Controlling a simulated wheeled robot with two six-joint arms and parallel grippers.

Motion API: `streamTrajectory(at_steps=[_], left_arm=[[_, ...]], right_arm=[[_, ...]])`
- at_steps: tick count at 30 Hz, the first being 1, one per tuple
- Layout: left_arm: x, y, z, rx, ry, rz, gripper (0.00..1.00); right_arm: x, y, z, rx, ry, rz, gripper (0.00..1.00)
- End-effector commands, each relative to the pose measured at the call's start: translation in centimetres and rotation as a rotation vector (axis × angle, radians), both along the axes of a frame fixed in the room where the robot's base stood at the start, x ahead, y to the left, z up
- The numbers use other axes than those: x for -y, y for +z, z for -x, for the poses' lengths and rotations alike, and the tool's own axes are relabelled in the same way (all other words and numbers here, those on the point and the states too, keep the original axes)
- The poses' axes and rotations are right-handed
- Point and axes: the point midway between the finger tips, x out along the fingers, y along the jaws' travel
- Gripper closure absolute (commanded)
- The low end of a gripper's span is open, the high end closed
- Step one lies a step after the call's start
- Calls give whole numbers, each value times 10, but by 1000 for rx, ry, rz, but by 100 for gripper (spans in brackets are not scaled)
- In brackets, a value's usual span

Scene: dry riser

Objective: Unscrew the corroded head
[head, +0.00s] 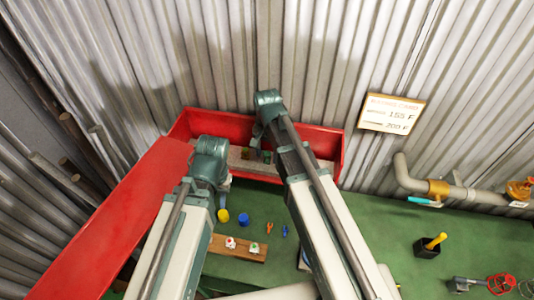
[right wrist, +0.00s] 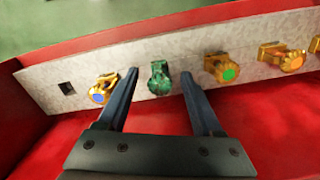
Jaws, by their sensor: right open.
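The corroded head (right wrist: 160,78) is dark green and sits on a grey plate (right wrist: 230,38) in the right wrist view. My right gripper (right wrist: 159,75) is open, with one finger on each side of the green head and no clear contact. In the head view the right wrist reaches down into the red box, and its fingers are mostly hidden.
Brass heads flank the green one: one with a blue face (right wrist: 102,90), one with a green face (right wrist: 222,68), others farther right. The red box (head: 325,140) walls the plate in. A wooden block (head: 237,248), yellow cup (head: 223,216) and blue cup (head: 243,220) stand on the green surface.

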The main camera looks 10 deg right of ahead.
Motion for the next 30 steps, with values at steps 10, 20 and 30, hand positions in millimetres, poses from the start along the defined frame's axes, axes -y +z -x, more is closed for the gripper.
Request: streamTrajectory(at_steps=[10,20,30], left_arm=[[0,0,0,0,0,0,73],[0,0,0,0,0,0,73],[0,0,0,0,0,0,73]], right_arm=[[0,0,0,0,-384,0,32],[0,0,0,0,-494,0,32],[0,0,0,0,-491,0,83]])
